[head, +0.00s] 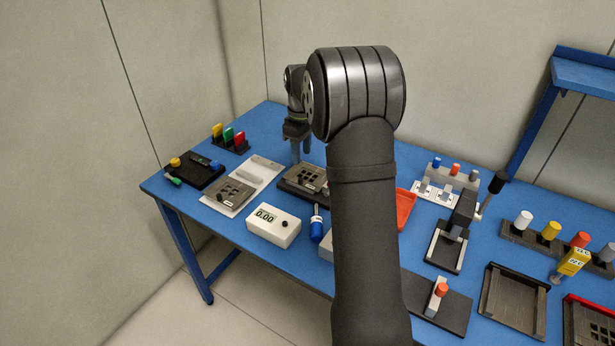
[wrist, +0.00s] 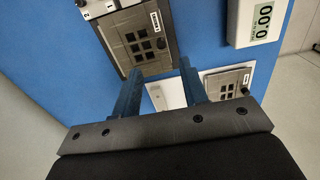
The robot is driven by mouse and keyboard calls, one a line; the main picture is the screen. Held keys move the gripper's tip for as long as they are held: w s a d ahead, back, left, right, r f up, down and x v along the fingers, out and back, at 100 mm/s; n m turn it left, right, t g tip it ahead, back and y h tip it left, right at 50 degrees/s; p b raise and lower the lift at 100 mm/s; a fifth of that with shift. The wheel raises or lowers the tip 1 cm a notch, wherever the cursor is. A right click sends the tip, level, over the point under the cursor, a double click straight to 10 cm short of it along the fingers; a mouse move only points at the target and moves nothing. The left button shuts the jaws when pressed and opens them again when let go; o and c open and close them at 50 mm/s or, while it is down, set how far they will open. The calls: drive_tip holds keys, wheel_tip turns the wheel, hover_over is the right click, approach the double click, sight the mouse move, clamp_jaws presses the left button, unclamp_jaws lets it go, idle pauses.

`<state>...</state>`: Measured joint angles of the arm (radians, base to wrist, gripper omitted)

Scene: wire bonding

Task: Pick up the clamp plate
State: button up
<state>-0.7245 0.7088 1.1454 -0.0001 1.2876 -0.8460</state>
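Two grey plates with window grids show, and I cannot tell for sure which is the clamp plate. One windowed plate (head: 310,177) lies in a dark base behind my arm's left side; it also shows in the wrist view (wrist: 148,42) with a small, unreadable label. The other windowed plate (head: 235,192) lies on a white sheet further left, and shows at the right in the wrist view (wrist: 229,83). My gripper (head: 299,150) is above the table behind the dark base. In the wrist view its fingers (wrist: 158,76) are apart with nothing between them.
A white meter (head: 273,228) and a blue-handled tool (head: 317,226) stand in front of the plates. A dark tray (head: 190,172) and colored holders (head: 230,138) are at the far left. A red tray (head: 404,208) is partly hidden by my arm. Blue table (head: 268,115) is clear at the back.

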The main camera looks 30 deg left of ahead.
hover_over(301, 179)
wheel_tip(301, 179, down, 4)
drive_tip(key=shift+w+d+f, duration=0.1)
drive_tip(key=shift+d+f, duration=0.05)
drive_tip(key=shift+f, duration=0.1)
drive_tip(key=shift+a+f, duration=0.15)
drive_tip(key=shift+f, duration=1.15)
drive_tip(key=shift+a+f, duration=0.1)
drive_tip(key=shift+f, duration=1.2)
clamp_jaws()
